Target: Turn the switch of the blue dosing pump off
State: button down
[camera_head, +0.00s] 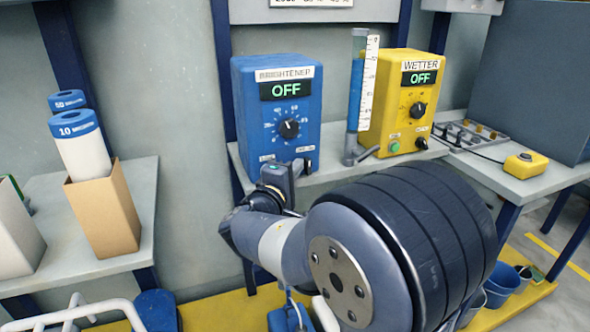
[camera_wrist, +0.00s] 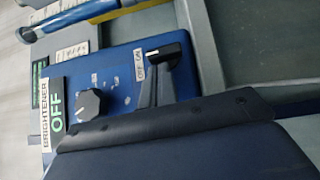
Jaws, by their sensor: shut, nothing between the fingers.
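The blue dosing pump (camera_head: 277,105), labelled BRIGHTENER, stands on the shelf, and its green display (camera_head: 286,90) reads OFF. It fills the middle of the wrist view (camera_wrist: 108,65), turned on its side. Its black switch (camera_wrist: 164,56) sits by a small OFF/ON label (camera_wrist: 145,73) at the pump's lower corner. My gripper (camera_wrist: 150,88) is shut and empty, its fingertips close beside the switch; I cannot tell whether they touch. In the head view my gripper (camera_head: 296,168) is in front of the pump's lower right, and the switch there is partly hidden.
A yellow pump (camera_head: 398,95), labelled WETTER, also reads OFF. A blue tube with a white scale (camera_head: 368,85) stands between the pumps. A tray of fittings (camera_head: 470,134) and a yellow box with a button (camera_head: 525,165) lie right. A cardboard box (camera_head: 103,215) holds a bottle at left.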

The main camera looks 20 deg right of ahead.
jog(key=m+g+y, duration=0.1)
jog(key=d+r+m+g+y, duration=0.1)
jog(key=shift+s+d+m+y+p, duration=0.1)
jog(key=shift+d+m+y+p, duration=0.05)
jog(key=shift+m+y+p, duration=0.2)
dwell(0.4)
jog(key=shift+s, duration=0.1)
jog(key=p+v, duration=0.2)
jog(key=v, duration=0.9)
jog(key=shift+w, duration=0.25)
jog(key=shift+w, duration=0.1)
